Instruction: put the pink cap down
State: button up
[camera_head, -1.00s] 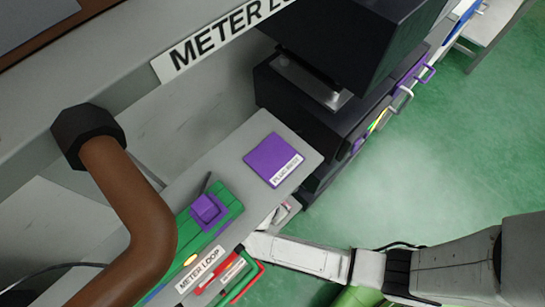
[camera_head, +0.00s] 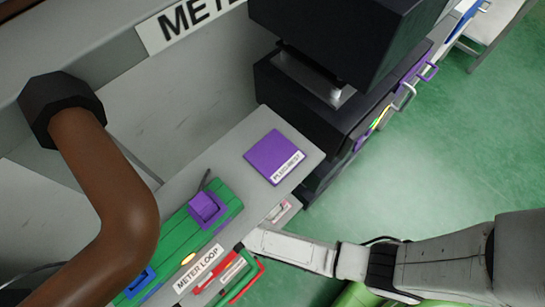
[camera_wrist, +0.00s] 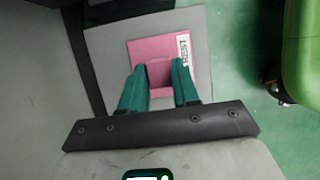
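In the wrist view my gripper (camera_wrist: 160,82) has its two teal fingers on either side of a small pink cap (camera_wrist: 160,74). The fingers look closed against its sides. The cap is over a pink square pad (camera_wrist: 147,48) with a white label ending in "REST". I cannot tell whether the cap touches the pad. In the head view my arm reaches in from the lower right, and its end is hidden beneath the grey shelf edge. A bit of pink with a white label (camera_head: 281,211) shows there.
A grey shelf (camera_head: 232,160) carries a purple "PLUG-REST" pad (camera_head: 272,156) and a green block (camera_head: 180,240) with a purple cap (camera_head: 206,208). Red and green handles (camera_head: 240,278) stick out at its front. A brown pipe (camera_head: 110,200) and black box (camera_head: 345,40) stand close by.

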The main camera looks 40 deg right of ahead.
jog(key=o, duration=0.4)
jog(key=shift+c, duration=0.2)
jog(key=p+v, duration=0.1)
jog(key=v, duration=0.6)
jog(key=shift+r+p, duration=0.35)
jog(key=shift+p, duration=0.05)
jog(key=shift+a, duration=0.1)
